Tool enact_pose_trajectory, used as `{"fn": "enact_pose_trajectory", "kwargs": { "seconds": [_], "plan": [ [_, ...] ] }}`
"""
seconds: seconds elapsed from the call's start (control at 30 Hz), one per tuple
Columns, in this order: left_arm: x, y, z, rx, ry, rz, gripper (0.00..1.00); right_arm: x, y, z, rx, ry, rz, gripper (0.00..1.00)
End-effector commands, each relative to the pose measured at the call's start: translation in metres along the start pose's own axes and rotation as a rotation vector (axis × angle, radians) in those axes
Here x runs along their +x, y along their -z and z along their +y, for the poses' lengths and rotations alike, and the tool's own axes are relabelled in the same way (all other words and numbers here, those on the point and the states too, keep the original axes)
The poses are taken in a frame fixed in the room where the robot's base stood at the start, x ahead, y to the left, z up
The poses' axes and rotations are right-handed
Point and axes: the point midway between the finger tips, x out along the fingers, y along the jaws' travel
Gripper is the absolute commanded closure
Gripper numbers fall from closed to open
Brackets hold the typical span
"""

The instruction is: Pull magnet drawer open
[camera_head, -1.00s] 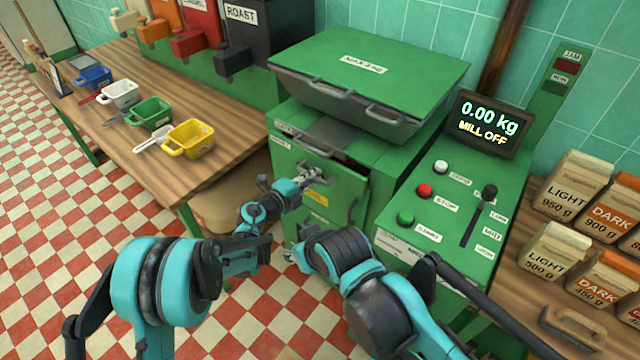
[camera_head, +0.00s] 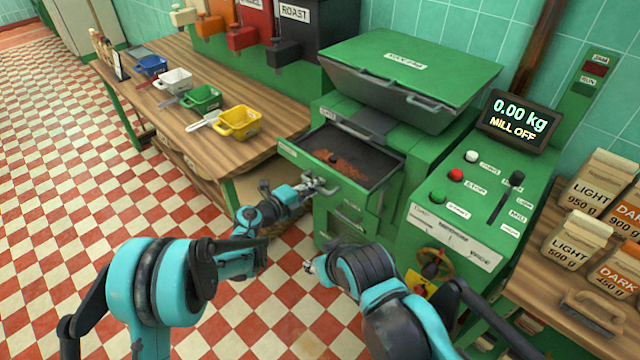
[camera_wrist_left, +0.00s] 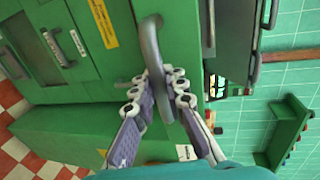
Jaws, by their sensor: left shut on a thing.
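The magnet drawer (camera_head: 345,150) is the top drawer of the green mill cabinet. In the head view it stands pulled out toward me, its dark inside showing with reddish-brown bits in it. My left gripper (camera_head: 318,186) is at the drawer's front, shut on its grey handle. In the left wrist view the fingers (camera_wrist_left: 168,88) close around the curved handle bar (camera_wrist_left: 152,42) on the green front. My right gripper (camera_head: 314,265) is low in front of the cabinet, apart from the drawer; its fingers are too small to read.
Lower drawers (camera_head: 345,212) sit shut beneath it. The control panel (camera_head: 470,190) stands to the right, the wooden bench (camera_head: 215,155) with coloured scoops to the left. A lidded green hopper (camera_head: 410,65) is above. Checkered floor (camera_head: 270,300) is free in front.

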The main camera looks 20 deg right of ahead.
Motion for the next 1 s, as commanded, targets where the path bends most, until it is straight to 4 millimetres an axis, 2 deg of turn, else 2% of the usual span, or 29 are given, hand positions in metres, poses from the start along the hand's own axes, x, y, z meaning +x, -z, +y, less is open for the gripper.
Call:
{"fn": "enact_pose_trajectory", "kwargs": {
  "seconds": [0.33, 0.37, 0.43, 0.77, 0.87, 1.0],
  "plan": [
    [-0.001, -0.001, 0.000, 0.000, 0.000, -0.002, 1.00, 0.000, 0.000, 0.000, 0.000, 0.000, 0.000, 0.60],
    [-0.001, -0.001, 0.000, 0.000, 0.000, -0.002, 0.84, 0.000, 0.000, 0.000, 0.000, 0.000, 0.000, 0.60],
    [-0.001, -0.001, 0.000, 0.000, 0.000, -0.002, 0.66, 0.000, 0.000, 0.000, 0.000, 0.000, 0.000, 0.60],
    [-0.003, -0.001, 0.000, 0.000, 0.000, -0.002, 0.66, 0.000, 0.000, 0.000, 0.000, 0.000, 0.000, 0.60],
    [-0.013, -0.001, 0.000, -0.001, 0.000, -0.004, 0.66, 0.000, 0.000, 0.000, 0.000, 0.000, 0.000, 0.60],
    [-0.039, -0.002, 0.000, -0.001, 0.000, -0.005, 0.66, 0.000, 0.000, 0.000, 0.000, 0.000, 0.000, 0.60]
  ]
}}
